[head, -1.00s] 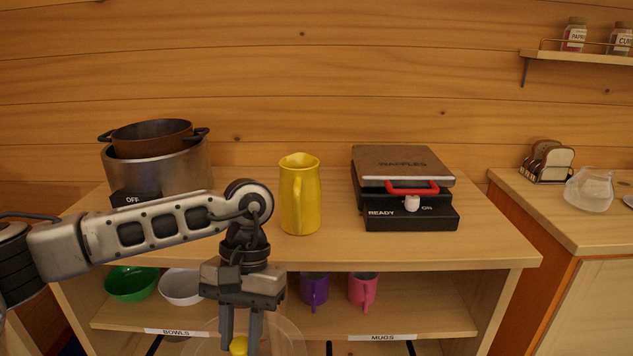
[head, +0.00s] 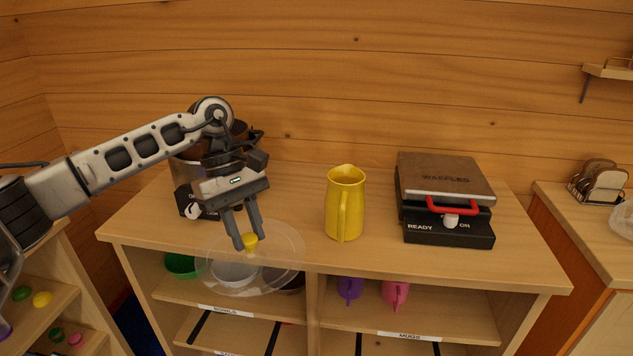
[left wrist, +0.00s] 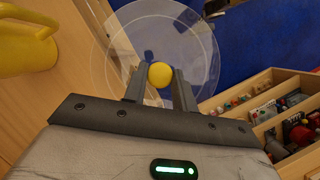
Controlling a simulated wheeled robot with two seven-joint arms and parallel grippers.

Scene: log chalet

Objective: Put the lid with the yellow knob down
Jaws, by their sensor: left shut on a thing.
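The lid is a clear, round disc (head: 279,262) with a yellow knob (head: 250,241) at its centre. My left gripper (head: 248,240) is shut on the yellow knob, and the lid hangs below the fingers near the front edge of the wooden counter. In the left wrist view the yellow knob (left wrist: 160,75) sits between the two fingertips, with the clear lid (left wrist: 110,60) spread around it. Whether the lid touches the counter I cannot tell; part of it overlaps the open shelf front in the head view. My right gripper is not in view.
A yellow pitcher (head: 345,205) stands right of the lid. A waffle maker (head: 447,200) stands further right. A metal cooker (head: 185,180) with a dark pot is behind my left arm. The counter (head: 300,222) is bare between lid and pitcher. Bowls and mugs sit on the shelf below.

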